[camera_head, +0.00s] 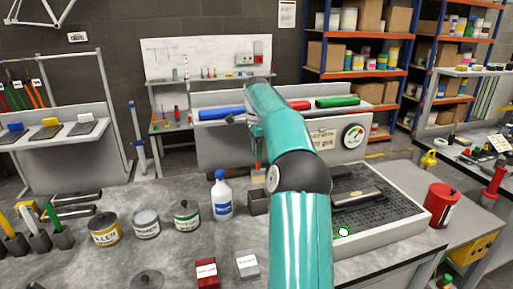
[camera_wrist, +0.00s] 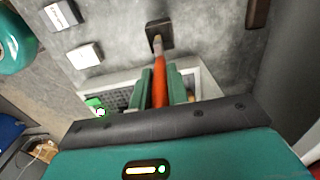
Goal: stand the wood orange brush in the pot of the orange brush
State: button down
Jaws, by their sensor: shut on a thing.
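My gripper (camera_wrist: 158,84) is shut on the orange handle of a brush (camera_wrist: 160,68) in the wrist view. The brush's paler end points away from the gripper, over a dark square pot (camera_wrist: 152,27). In the head view, my arm hides most of the gripper. The lower part of the brush (camera_head: 258,168) hangs about upright, bristles down, just left of the arm. The dark grey pot (camera_head: 257,203) stands on the bench below it. The bristles appear just above the pot's rim; whether they enter it is unclear.
Several tins, including a green-labelled one (camera_head: 186,216), line the bench further left. Several pots with coloured brushes (camera_head: 37,238) stand at far left. A grated tray (camera_head: 405,228) is at right.

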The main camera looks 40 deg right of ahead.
aim_at(256, 183)
jog(key=shift+w+f, duration=0.1)
jog(key=shift+f, duration=5.2)
jog(key=c, duration=1.3)
grip_release()
notch_tip(256, 183, up, 14)
jog(key=shift+f, duration=0.1)
jog(key=shift+a, duration=0.1)
